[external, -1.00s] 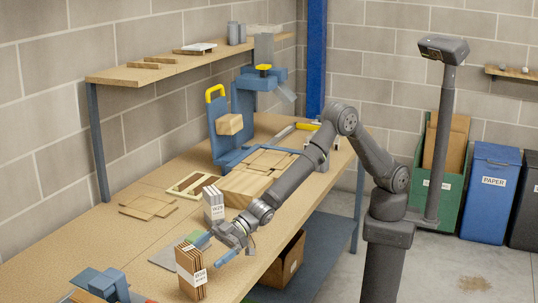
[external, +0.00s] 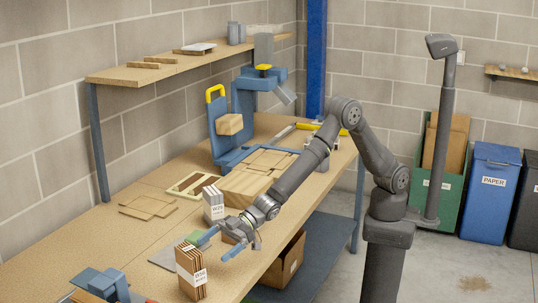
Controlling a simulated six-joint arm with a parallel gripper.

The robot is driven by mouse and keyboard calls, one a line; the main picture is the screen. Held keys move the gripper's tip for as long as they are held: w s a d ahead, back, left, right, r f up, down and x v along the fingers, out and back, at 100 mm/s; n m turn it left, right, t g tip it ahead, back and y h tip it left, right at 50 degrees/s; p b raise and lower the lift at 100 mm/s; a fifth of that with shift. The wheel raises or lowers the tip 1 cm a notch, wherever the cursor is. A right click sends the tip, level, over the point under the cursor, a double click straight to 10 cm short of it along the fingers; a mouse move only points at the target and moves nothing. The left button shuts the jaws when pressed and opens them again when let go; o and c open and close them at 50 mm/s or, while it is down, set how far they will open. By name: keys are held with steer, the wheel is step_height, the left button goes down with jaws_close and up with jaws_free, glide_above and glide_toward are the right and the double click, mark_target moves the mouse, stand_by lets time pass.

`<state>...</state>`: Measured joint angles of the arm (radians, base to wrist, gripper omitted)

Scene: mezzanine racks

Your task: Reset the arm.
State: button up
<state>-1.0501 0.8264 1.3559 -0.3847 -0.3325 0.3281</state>
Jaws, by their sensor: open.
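My gripper (external: 219,245) has blue fingers spread apart, with nothing visible between them. It hangs over the front part of the wooden workbench (external: 50,245), just above and to the right of a bundle of brown boards with a white label (external: 190,272). Behind it stands a grey and white labelled stack (external: 213,204). My arm reaches down to the left from its column at the right. From this view I cannot tell the exact height of the fingertips above the bundle.
A blue press-like fixture (external: 225,130) and stacked wooden boards (external: 255,178) are farther back on the bench. A blue clamp (external: 105,283) is at the front. A shelf (external: 150,70) runs along the wall. A cardboard box (external: 287,262) sits below. Bins, including a blue one (external: 490,195), stand right.

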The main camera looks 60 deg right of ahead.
mark_target(184, 271)
steer(key=x, duration=1.1)
steer(key=shift+a+f, duration=0.1)
steer(key=shift+w+a+f, duration=0.2)
steer(key=shift+a+f, duration=0.05)
steer(key=shift+a, duration=0.05)
steer(key=shift+r, duration=0.1)
steer(key=shift+d, duration=0.1)
